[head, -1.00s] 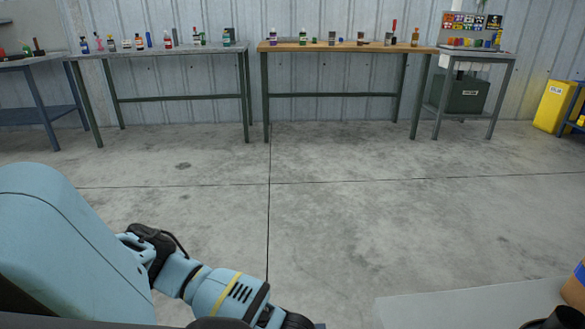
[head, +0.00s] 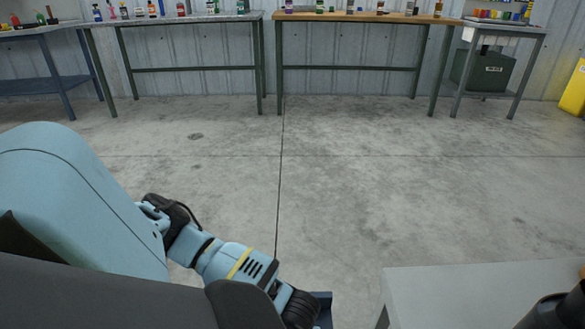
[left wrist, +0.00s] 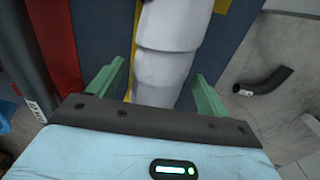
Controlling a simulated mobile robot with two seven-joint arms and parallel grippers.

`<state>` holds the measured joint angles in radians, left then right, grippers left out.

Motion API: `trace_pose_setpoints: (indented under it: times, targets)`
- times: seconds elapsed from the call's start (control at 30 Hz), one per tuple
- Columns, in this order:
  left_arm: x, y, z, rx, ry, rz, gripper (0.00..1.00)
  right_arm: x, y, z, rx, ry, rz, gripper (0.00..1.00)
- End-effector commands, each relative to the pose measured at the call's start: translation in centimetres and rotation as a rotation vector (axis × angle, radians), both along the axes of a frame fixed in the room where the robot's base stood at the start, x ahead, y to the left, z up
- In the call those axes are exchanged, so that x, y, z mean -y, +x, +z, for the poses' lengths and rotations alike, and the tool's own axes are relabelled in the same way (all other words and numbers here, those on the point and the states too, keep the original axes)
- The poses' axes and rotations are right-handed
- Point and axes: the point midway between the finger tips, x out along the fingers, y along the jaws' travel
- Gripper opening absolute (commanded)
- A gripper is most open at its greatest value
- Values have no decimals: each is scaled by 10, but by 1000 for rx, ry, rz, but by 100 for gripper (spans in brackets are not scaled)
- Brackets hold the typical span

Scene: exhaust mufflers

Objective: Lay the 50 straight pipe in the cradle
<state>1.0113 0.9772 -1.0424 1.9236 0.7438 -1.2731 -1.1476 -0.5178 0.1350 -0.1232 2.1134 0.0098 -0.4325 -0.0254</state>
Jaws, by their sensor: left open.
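In the left wrist view my left gripper (left wrist: 158,82) is open, its green fingers spread on either side of a pale grey, stepped, pipe-like piece (left wrist: 165,70). The piece runs up the picture between the fingers; I cannot tell whether either finger touches it, and its ends are hidden or out of view. I cannot read a label to confirm it is the 50 straight pipe. I cannot make out a cradle. In the head view my left arm reaches down to the bottom edge, and its fingers are out of sight. My right gripper is not in view.
A dark bent pipe (left wrist: 264,82) with a pale label lies on the grey surface at right. Blue, red and yellow surfaces lie under the pale piece. A grey tabletop (head: 450,290) stands at lower right. Workbenches (head: 370,17) line the far wall; the concrete floor (head: 350,180) between is clear.

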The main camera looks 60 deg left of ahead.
Motion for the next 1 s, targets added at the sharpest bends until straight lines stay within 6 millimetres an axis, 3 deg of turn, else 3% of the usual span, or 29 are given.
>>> trace_pose_setpoints:
  times: [0.13,0.43,0.9,1.0]
  targets:
    - [0,-2,-25,-4,1,-1,78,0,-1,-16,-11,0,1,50]
    - [0,-1,-27,0,1,-1,77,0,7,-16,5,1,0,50]
    - [-1,-2,-27,-1,0,-1,15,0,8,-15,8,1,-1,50]
    - [-1,-1,-27,0,1,0,15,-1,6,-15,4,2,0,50]
